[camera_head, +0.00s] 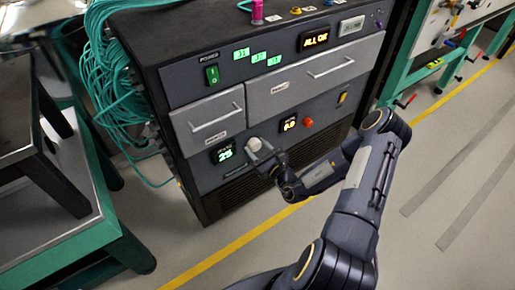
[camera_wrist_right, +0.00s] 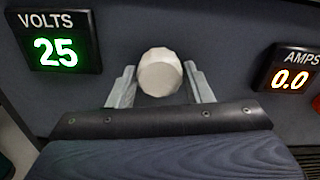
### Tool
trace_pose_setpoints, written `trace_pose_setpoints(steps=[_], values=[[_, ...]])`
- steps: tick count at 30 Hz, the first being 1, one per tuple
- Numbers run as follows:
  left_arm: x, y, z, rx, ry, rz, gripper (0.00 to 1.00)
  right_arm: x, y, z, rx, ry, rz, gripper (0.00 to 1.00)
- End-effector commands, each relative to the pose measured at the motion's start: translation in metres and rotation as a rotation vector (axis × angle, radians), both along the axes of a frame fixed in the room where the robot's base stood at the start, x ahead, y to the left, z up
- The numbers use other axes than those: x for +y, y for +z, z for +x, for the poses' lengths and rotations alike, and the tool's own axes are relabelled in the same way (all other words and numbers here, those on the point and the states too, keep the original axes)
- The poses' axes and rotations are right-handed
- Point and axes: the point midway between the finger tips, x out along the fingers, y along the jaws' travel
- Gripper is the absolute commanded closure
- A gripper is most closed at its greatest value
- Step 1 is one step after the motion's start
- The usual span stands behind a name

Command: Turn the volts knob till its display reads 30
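The white faceted volts knob (camera_wrist_right: 160,72) sticks out of the dark panel; it also shows in the head view (camera_head: 254,144). The volts display (camera_wrist_right: 55,40) reads 25 in green and sits left of the knob; in the head view it is the lit green window (camera_head: 222,154). My right gripper (camera_wrist_right: 159,67) faces the panel with one finger on each side of the knob. Narrow gaps show between the fingers and the knob, so it looks open and not clamped. My left gripper is not in view.
An amps display (camera_wrist_right: 291,79) reading 0.0 sits right of the knob. A red button (camera_head: 308,122), drawers with bar handles (camera_head: 331,67) and a green power switch (camera_head: 212,75) are on the same cabinet. Teal cables (camera_head: 100,75) hang at its left side. A green-framed bench stands at left.

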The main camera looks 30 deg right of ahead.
Motion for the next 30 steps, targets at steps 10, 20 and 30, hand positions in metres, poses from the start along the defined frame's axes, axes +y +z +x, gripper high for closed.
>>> trace_pose_setpoints(steps=[10, 20, 30], values=[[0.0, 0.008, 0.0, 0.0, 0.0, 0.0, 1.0, 0.0, 0.003, 0.0, 0.004, 0.0, 0.036, 0.82], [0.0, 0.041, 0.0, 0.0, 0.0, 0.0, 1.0, 0.001, 0.002, -0.001, 0.029, 0.0, 0.349, 0.82], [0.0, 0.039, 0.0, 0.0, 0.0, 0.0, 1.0, 0.001, 0.0, 0.0, 0.029, 0.0, 0.368, 0.57]])
